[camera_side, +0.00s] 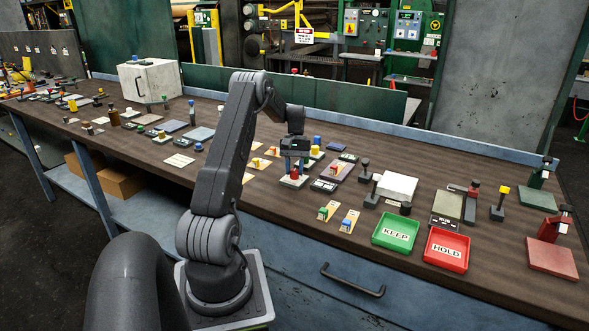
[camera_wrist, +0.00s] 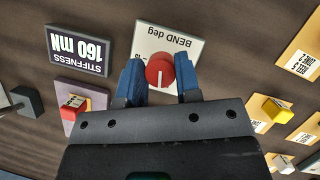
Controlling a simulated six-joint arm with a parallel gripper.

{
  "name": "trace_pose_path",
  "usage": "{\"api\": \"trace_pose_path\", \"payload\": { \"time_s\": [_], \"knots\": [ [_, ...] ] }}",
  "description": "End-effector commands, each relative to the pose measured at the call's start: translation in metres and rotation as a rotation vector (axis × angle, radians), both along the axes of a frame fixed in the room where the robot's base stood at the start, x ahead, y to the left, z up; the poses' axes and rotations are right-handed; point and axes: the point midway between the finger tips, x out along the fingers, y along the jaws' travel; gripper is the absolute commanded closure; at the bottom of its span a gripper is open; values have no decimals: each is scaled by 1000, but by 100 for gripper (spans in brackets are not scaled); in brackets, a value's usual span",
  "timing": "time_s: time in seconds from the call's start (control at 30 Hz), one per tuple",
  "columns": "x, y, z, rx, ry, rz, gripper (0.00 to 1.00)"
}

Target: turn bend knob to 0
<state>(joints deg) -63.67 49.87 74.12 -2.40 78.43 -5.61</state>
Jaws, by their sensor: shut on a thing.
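The bend knob (camera_wrist: 160,72) is a round red knob with a white pointer line, on a white plate (camera_wrist: 186,43) marked "BEND deg". In the wrist view the pointer line runs toward the gripper's body, toward the bottom of the picture. My gripper (camera_wrist: 160,80) has its two blue fingers on either side of the knob, shut on it. In the side view the red knob (camera_side: 294,174) shows under my gripper (camera_side: 294,164), near the middle of the bench. Part of the plate's scale is hidden by the left finger.
Green KEEP (camera_side: 396,231) and red HOLD (camera_side: 446,249) trays sit at the bench's front.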

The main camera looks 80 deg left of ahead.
Motion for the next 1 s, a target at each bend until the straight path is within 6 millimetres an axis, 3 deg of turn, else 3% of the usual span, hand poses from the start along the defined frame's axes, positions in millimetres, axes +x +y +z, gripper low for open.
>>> {"api": "trace_pose_path", "payload": {
  "time_s": [0.23, 0.27, 0.53, 0.83, 1.0],
  "knots": [
    [2, 0, 1, 3, -5, -1, 93],
    [2, 0, 1, 3, -5, -1, 68],
    [1, 0, 1, 1, -3, -2, 43],
    [2, 2, 4, 2, -3, -1, 43],
    [6, 10, 26, 6, -3, -2, 43]
  ]
}}
